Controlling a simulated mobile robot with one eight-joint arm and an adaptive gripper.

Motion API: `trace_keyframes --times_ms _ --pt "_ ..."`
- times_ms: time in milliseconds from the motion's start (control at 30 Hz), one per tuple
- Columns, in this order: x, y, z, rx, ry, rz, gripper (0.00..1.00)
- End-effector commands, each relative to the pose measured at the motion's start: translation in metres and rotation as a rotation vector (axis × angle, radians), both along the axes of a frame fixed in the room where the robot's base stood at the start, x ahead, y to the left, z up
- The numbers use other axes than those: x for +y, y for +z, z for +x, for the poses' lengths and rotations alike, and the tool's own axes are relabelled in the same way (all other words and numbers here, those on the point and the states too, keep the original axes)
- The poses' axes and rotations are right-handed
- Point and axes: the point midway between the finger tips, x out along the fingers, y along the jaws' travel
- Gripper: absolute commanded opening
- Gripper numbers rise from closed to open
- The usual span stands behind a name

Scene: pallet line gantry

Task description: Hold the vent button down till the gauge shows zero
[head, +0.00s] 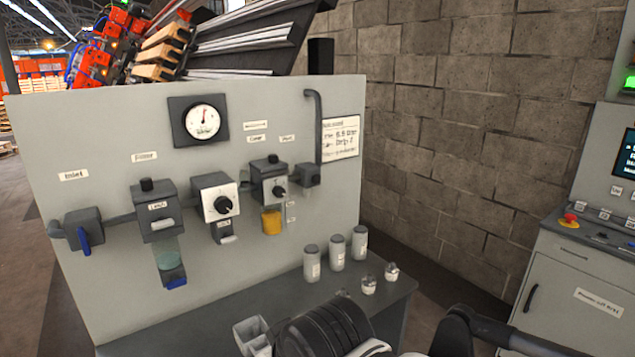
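The round white gauge (203,121) sits in a dark square mount on the upper grey panel. Its needle points roughly straight up; its numbers are too small to read. I cannot tell which part is the vent button. A small black cap (146,185) tops the box below the "Filter" label, and another black cap (272,158) tops the box above the amber bowl. Nothing touches either cap. My dark arm parts show at the bottom edge, below the panel fittings. My gripper's fingertips do not show.
The panel also bears an inlet valve with a blue handle (84,240), a knob on a white plate (222,204) and an amber bowl (271,222). Several small containers (337,253) stand on the shelf (392,297). A control cabinet (580,285) stands right. The space before the panel's upper part is clear.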

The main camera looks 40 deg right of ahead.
Motion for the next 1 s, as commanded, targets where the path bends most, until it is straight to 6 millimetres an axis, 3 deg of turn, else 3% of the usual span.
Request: trace_keyframes --times_ms 33,67,100,1000 --pt "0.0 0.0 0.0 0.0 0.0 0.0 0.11" --pt "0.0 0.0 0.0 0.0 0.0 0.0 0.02" --pt "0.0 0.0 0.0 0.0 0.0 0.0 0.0" --pt "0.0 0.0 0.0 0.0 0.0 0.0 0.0"
